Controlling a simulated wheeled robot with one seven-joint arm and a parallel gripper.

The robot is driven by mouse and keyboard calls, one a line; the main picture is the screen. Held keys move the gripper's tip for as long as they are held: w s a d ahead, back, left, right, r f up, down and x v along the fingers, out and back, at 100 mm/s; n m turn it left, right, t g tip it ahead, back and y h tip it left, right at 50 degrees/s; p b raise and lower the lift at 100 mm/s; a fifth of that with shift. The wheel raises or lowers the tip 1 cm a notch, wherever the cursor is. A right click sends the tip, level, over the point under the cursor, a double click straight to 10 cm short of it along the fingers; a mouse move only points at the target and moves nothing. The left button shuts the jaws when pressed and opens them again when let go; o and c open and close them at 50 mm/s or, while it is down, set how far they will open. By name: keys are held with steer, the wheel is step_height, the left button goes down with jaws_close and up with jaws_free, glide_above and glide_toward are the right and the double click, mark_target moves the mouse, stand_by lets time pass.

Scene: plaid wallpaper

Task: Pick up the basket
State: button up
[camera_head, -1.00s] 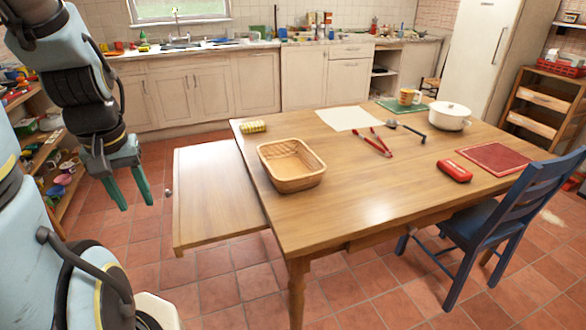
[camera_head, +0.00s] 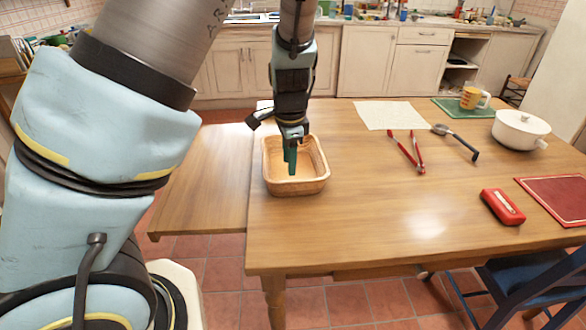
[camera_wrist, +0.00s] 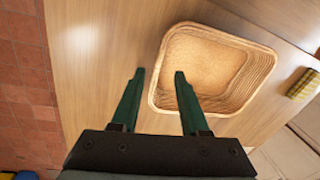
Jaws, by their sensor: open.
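The basket (camera_head: 296,187) is a tan wicker tray with raised sides, upright and empty, near the left edge of the wooden table. My gripper (camera_head: 290,162) hangs above it, green fingers pointing down. In the wrist view, the basket (camera_wrist: 215,70) lies ahead and to the right of my gripper (camera_wrist: 155,75). The right finger overlaps the basket's near left rim in the picture, while the left finger shows over bare wood. I cannot tell whether the right finger touches the basket.
On the table (camera_head: 380,230) are red tongs (camera_head: 408,153), a dark ladle (camera_head: 456,140), a white pot (camera_head: 520,130), a red case (camera_head: 503,207) and a mug (camera_head: 472,98). A yellow patterned item (camera_wrist: 303,84) lies beyond the basket. Bare wood surrounds the basket's right side.

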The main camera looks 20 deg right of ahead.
steer(key=d+m, duration=0.1)
steer(key=d, duration=0.2)
glide_above(300, 193)
steer(key=shift+m, duration=0.4)
steer(key=f, duration=0.5)
steer(key=shift+s+a+f, duration=0.15)
steer(key=shift+s+f, duration=0.2)
steer(key=shift+s, duration=0.05)
steer(key=shift+w+f+p, duration=0.2)
steer(key=shift+f+p, duration=0.05)
steer(key=shift+f, duration=1.1)
steer(key=shift+w+f+p, duration=0.2)
steer(key=shift+f+p, duration=0.05)
steer(key=shift+f, duration=1.1)
steer(key=shift+c, duration=0.3)
jaws_close()
